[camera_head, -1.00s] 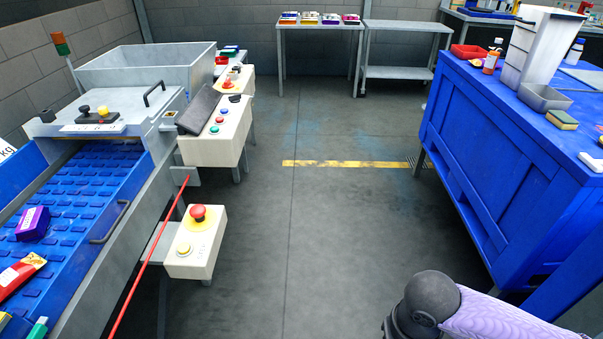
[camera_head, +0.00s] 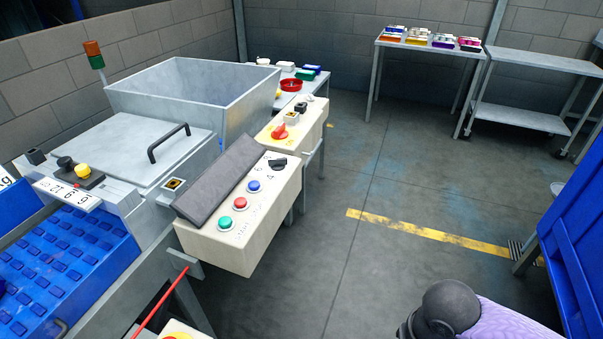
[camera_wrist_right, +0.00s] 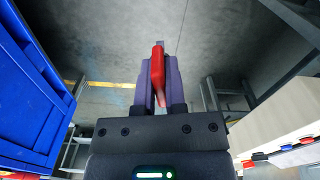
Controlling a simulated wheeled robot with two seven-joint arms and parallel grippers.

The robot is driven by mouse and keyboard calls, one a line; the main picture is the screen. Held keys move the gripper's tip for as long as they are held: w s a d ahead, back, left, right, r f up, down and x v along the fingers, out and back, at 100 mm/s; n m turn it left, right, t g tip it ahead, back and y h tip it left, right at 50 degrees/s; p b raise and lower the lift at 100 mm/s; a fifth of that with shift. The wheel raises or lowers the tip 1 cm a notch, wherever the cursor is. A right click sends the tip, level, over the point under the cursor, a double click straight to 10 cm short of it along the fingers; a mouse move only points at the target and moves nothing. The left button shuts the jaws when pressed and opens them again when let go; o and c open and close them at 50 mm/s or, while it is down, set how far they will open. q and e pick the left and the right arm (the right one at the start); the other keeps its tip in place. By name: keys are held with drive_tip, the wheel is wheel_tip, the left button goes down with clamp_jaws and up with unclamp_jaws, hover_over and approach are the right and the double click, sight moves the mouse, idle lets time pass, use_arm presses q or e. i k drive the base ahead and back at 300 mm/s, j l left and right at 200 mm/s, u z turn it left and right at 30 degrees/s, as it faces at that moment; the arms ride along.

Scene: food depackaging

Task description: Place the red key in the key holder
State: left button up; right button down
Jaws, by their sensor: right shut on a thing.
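My right gripper (camera_wrist_right: 158,85) has purple fingers and is shut on the red key (camera_wrist_right: 158,70) in the right wrist view. The key points away from the wrist, with floor beyond it. The head view shows part of my right arm low at the right, but not the gripper or key. I cannot tell for sure which part is the key holder. A small square socket with a yellow edge (camera_head: 173,184) sits on the machine, and a similar one (camera_head: 291,117) is on the rear control box. My left gripper is not in view.
A control box (camera_head: 240,225) with coloured buttons and a dark slanted panel juts from the conveyor machine. A grey hopper (camera_head: 190,100) stands behind it. A red rod (camera_head: 160,300) crosses low at the left. The floor is clear in the middle.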

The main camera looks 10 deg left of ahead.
sight(300, 111)
drive_tip(key=i+l+u, duration=0.15)
drive_tip(key=i+u, duration=0.15)
drive_tip(key=i+l+u, duration=0.5)
drive_tip(key=u, duration=0.15)
drive_tip(key=i+l+u, duration=0.2)
drive_tip(key=l+u, duration=0.15)
drive_tip(key=i+l+u, duration=0.15)
drive_tip(key=l+u, duration=0.15)
drive_tip(key=l, duration=0.15)
drive_tip(key=i+l+u, duration=0.1)
drive_tip(key=l+u, duration=0.55)
drive_tip(key=l, duration=0.2)
drive_tip(key=i+l+u, duration=0.1)
drive_tip(key=i+l, duration=0.15)
drive_tip(key=l, duration=0.15)
drive_tip(key=i+l, duration=0.25)
drive_tip(key=l, duration=0.15)
drive_tip(key=j+u, duration=0.05)
